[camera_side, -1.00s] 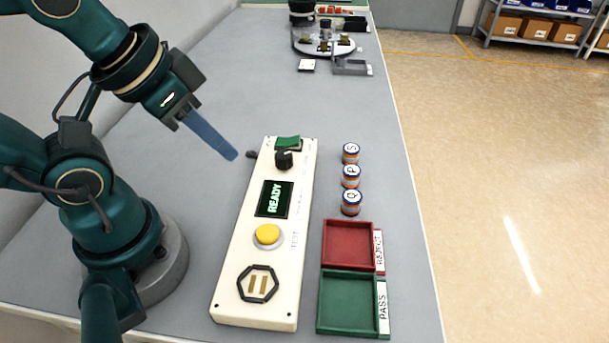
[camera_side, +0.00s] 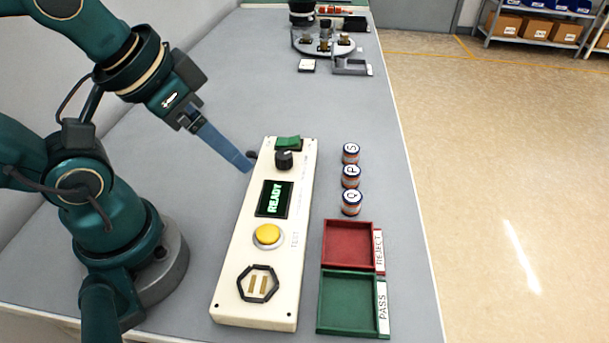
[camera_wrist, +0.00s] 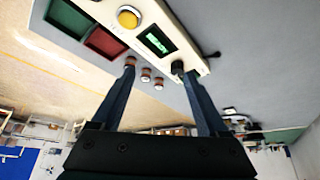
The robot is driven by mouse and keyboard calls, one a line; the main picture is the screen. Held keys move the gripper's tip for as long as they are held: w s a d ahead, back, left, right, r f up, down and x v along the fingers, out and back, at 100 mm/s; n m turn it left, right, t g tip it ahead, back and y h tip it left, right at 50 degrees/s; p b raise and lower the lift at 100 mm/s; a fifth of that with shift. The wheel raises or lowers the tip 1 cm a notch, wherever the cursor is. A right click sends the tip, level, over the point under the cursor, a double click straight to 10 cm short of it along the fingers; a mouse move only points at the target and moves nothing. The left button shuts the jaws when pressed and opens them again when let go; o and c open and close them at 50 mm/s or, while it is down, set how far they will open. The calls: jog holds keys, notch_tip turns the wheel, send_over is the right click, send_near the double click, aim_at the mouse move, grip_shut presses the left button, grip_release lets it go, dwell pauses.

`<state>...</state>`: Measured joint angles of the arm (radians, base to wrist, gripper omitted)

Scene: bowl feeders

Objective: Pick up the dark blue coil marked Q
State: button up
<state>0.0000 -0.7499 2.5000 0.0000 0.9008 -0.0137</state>
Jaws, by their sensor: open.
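The coil marked Q (camera_side: 351,203) stands upright at the near end of a short row, just beyond the red tray. Its lettered top is white, and its side shows dark blue and orange-brown bands. The coil marked P (camera_side: 351,176) and the coil marked S (camera_side: 350,153) stand behind it in the same row. My gripper (camera_side: 246,166) is in the air near the left edge of the white test panel, well left of the coils. In the wrist view my gripper (camera_wrist: 153,66) is open and empty, with the small coils showing beyond and between its fingers; their letters cannot be read there.
The white test panel (camera_side: 231,268) with a READY screen, knob and yellow button lies between my arm and the coils. A red REJECT tray (camera_side: 326,247) and green PASS tray (camera_side: 322,303) sit nearer. A round feeder (camera_side: 325,48) stands far back.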

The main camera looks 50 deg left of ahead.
jog(key=w+d+r+n, duration=0.1)
jog(key=w+r+n, duration=0.35)
jog(key=w, duration=0.25)
jog(key=n+g, duration=0.2)
jog(key=g, duration=0.3)
send_over(352, 196)
jog(key=f, duration=0.9)
jog(key=shift+w+a+f, duration=0.35)
jog(key=shift+a, duration=0.05)
jog(key=shift+m+g, duration=0.3)
jog(key=shift+m, duration=0.05)
jog(key=f, duration=0.8)
jog(key=shift+s+d+f, duration=0.3)
jog(key=shift+d, duration=0.1)
jog(key=shift+c, duration=0.4)
grip_shut()
jog(key=shift+r, duration=0.1)
